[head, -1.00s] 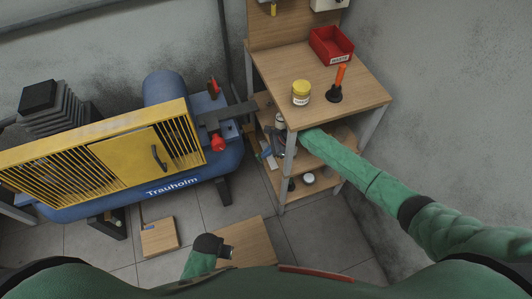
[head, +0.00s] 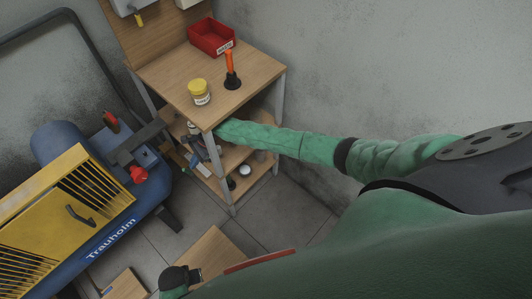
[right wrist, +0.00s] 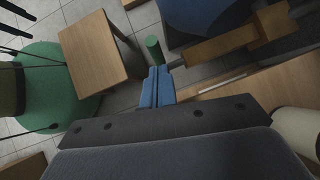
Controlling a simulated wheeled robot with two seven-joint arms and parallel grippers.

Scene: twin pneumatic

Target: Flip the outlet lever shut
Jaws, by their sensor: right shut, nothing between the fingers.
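The blue compressor (head: 55,160) with its yellow guard (head: 75,205) stands at the left in the head view. It carries an upright red handle (head: 112,121) and a red knob (head: 138,174); I cannot tell which is the outlet lever. My right arm reaches under the workbench top, and my right gripper (head: 188,158) is partly hidden among things near the front leg, right of the red knob and apart from it. In the right wrist view its blue fingers (right wrist: 157,88) are together and empty. My left gripper (head: 197,272) shows small at the bottom; its fingers are unclear.
The wooden workbench (head: 165,75) holds a yellow-lidded jar (head: 199,93), an orange-handled tool (head: 230,70) and a red bin (head: 211,37). Its lower shelves hold small items. A wooden stool or board (head: 218,248) stands on the tiled floor.

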